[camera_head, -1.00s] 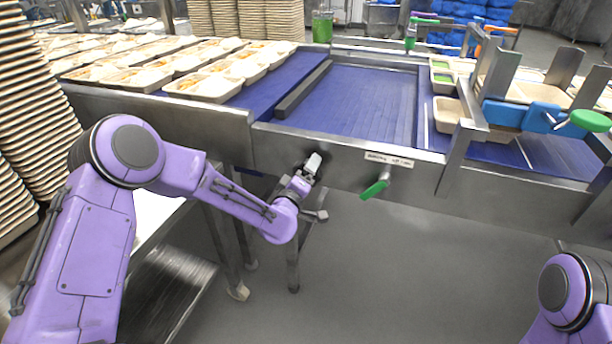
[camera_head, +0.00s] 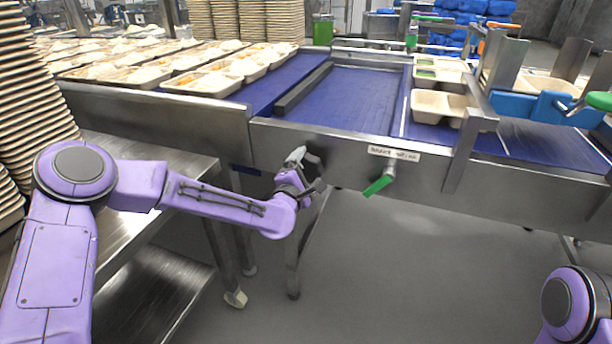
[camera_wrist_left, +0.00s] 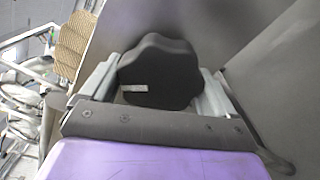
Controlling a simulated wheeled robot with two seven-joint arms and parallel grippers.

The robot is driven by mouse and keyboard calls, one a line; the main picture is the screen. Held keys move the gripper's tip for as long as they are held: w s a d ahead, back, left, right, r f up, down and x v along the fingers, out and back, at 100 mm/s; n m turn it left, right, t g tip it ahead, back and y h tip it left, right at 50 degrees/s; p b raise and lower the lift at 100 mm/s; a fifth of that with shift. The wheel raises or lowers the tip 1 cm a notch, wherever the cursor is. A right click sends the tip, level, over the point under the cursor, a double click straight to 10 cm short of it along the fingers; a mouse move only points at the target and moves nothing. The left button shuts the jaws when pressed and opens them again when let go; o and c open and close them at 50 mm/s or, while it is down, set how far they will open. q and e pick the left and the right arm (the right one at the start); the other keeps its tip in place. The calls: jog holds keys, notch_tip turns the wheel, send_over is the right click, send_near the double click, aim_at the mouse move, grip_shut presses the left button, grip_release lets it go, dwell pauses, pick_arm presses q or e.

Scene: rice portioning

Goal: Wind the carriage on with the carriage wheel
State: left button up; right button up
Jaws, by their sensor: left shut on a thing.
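The carriage wheel (camera_wrist_left: 165,65) is a black lobed knob with a small white mark on its rim. In the left wrist view it sits between the two grey fingers of my left gripper (camera_wrist_left: 160,88), which is shut on it. In the head view my left gripper (camera_head: 303,160) is at the steel front panel of the conveyor, left of the green-handled lever, and the wheel is mostly hidden there. I cannot tell for sure which part is the carriage. My right gripper is out of view; only part of that arm shows at the lower right.
A green lever (camera_head: 379,185) hangs from the front panel below a label plate (camera_head: 394,152). Filled trays (camera_head: 205,82) stand on the left of the blue belt, empty trays (camera_head: 430,104) on the right. Stacked trays (camera_head: 30,100) rise at far left. The floor ahead is clear.

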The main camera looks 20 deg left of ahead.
pick_arm(q)
jog(key=n+b, duration=0.1)
jog(key=n, duration=0.1)
jog(key=n+b, duration=0.4)
jog(key=shift+f, duration=0.35)
jog(key=n+b, duration=0.3)
jog(key=shift+d+n, duration=0.1)
jog(key=shift+n, duration=0.2)
jog(key=shift+r+n+b, duration=0.15)
jog(key=shift+n+b, duration=0.25)
jog(key=o, duration=0.8)
jog(key=s, duration=1)
jog(key=shift+s+a, duration=0.2)
jog(key=shift+s, duration=0.1)
